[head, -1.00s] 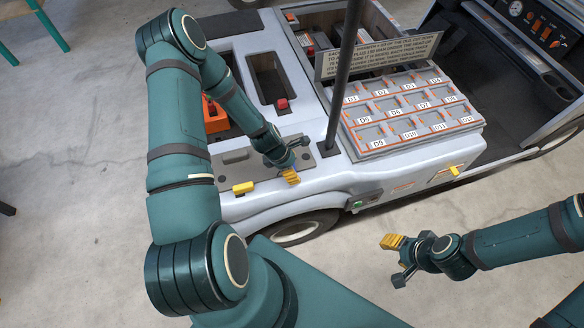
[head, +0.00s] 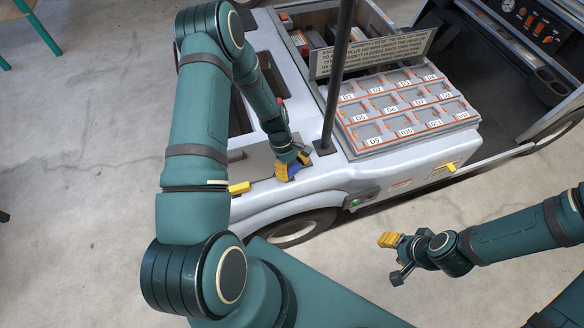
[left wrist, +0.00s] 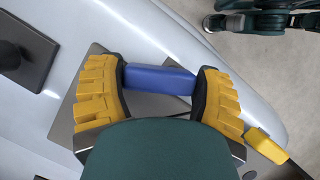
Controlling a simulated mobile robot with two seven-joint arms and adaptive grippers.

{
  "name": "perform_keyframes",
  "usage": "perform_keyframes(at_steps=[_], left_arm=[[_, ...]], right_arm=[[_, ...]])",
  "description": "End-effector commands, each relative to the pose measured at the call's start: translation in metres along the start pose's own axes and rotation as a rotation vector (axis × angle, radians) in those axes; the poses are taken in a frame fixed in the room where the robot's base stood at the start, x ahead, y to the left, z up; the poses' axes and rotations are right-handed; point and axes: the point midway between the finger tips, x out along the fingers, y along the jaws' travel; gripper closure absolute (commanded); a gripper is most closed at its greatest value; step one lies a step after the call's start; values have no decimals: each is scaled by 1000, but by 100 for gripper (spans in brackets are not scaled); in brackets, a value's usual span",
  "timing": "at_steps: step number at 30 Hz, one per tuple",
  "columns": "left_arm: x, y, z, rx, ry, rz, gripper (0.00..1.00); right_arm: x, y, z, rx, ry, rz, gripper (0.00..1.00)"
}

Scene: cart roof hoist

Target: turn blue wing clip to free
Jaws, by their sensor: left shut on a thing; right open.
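The blue wing clip (left wrist: 160,79) shows as a blue bar between the yellow finger pads of my left gripper (left wrist: 155,90) in the left wrist view. The pads press on its two ends. In the head view, my left gripper (head: 291,168) is down at the grey plate on the cart's near side. It hides most of the clip there, and I cannot tell how far the clip is turned. My right gripper (head: 394,258) is open and empty, over the floor in front of the cart.
A yellow clip (head: 239,188) sits left of my left gripper on the cart edge. A dark upright post (head: 331,120) stands close to its right. A tray of labelled cells (head: 408,140) and a warning sign (head: 370,55) are further right. The floor in front is clear.

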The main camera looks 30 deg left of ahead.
Motion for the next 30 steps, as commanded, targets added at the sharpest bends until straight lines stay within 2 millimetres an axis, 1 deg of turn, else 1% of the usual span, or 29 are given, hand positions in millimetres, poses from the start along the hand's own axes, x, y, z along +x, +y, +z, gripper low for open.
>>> perform_keyframes(at_steps=[6,15,21,30], left_arm=[[0,2,2,181,3,-72,67],[1,1,5,363,4,-146,67],[2,0,6,429,4,-174,67],[2,-1,7,459,3,-187,67]], right_arm=[[3,1,0,0,2,0,53],[6,2,-1,0,3,0,53],[6,2,-1,-1,4,0,53],[7,2,-1,0,4,0,53]])
